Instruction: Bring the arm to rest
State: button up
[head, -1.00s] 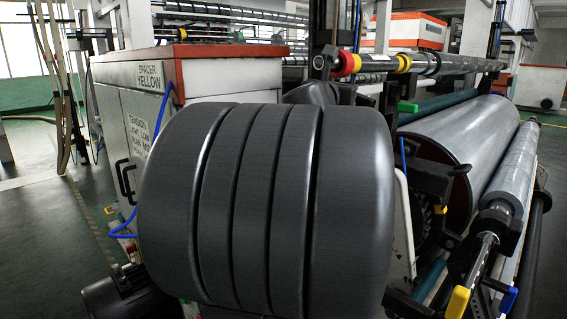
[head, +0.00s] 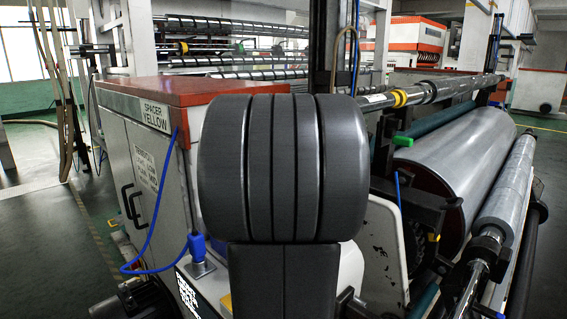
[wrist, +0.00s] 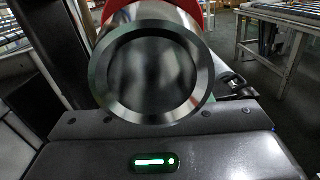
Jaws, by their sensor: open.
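My arm's dark grooved link (head: 283,165) stands in the middle of the head view and hides my gripper there. In the wrist view, the dark housing of my gripper (wrist: 160,150) with a lit green light fills the bottom. The jaws are open; the fingertips are not clearly shown. Just beyond the housing is the round metal end of a shaft (wrist: 152,112), facing the camera with a gap that I cannot judge. A red collar (wrist: 110,10) sits behind that end.
The winder's shaft (head: 435,90) with a yellow collar (head: 400,97) runs right of my arm. Below it lie a large film roll (head: 455,165) and a thinner roll (head: 508,190). A white cabinet with a red top (head: 180,92) stands left.

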jog(key=m+g+h+p, duration=0.1)
jog(key=m+g+p, duration=0.1)
jog(key=g, duration=0.1)
jog(key=m+g+h+p, duration=0.1)
jog(key=shift+s+a+h+p, duration=0.15)
jog(key=shift+s+h+p, duration=0.1)
jog(key=shift+h+p, duration=0.05)
jog(key=shift+b+v, duration=0.4)
jog(key=shift+v, duration=1.35)
jog(key=shift+s, duration=0.1)
